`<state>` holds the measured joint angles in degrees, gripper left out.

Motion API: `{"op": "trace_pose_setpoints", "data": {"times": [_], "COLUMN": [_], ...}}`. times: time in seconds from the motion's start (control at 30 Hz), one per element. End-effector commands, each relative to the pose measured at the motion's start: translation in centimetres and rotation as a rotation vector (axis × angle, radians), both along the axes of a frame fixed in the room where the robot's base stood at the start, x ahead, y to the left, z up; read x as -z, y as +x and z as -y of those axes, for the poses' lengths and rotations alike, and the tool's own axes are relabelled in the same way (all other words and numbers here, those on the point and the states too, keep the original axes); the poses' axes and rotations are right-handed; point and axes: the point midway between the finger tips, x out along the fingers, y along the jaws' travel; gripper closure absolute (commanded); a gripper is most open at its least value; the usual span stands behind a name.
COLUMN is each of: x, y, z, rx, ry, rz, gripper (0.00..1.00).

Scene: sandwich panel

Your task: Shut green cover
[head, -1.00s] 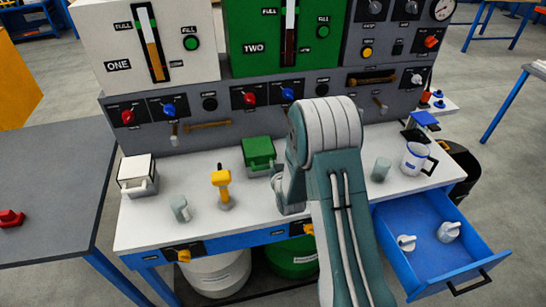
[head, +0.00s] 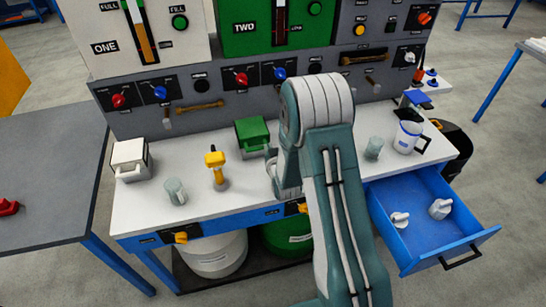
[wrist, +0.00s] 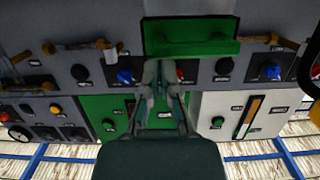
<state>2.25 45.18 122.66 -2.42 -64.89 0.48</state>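The green cover (head: 252,134) is on a small green box at the back of the white worktop, left of my arm. Its exact angle is hard to tell in the head view. In the wrist view, which looks upside down, the green cover (wrist: 192,36) fills the top middle, with a bar along its lower edge. My gripper (wrist: 161,68) points toward it there, with its two fingers close together and nothing seen between them. Whether they touch the cover cannot be told.
A white box (head: 131,160), a grey cup (head: 175,191) and a yellow-handled tool (head: 216,170) stand on the left. Right of my arm are another cup (head: 373,148) and a white mug (head: 408,136). A blue drawer (head: 432,240) stands open. The control panel rises behind.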

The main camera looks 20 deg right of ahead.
Motion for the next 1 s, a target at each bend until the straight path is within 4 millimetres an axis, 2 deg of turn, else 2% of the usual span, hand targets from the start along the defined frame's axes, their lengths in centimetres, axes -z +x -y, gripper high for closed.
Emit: {"op": "trace_pose_setpoints", "data": {"times": [0.03, 0.3, 0.5, 0.63, 0.87, 1.0], "x": [1.0, -1.1, -2.2, -2.5, -2.6, -4.1], "y": [-1.7, -6.8, -9.7, -10.4, -10.4, -10.1], "z": [0.0, 0.0, -0.1, -0.1, -0.1, -0.1], "rx": [0.0, 0.0, 0.0, 0.0, 0.0, 0.0], "ry": [0.001, 0.0, -0.001, -0.001, -0.001, -0.004], "rz": [-0.038, -0.012, 0.001, 0.006, 0.007, -0.024], "gripper": [1.0, 1.0, 1.0, 1.0, 1.0, 1.0]}}
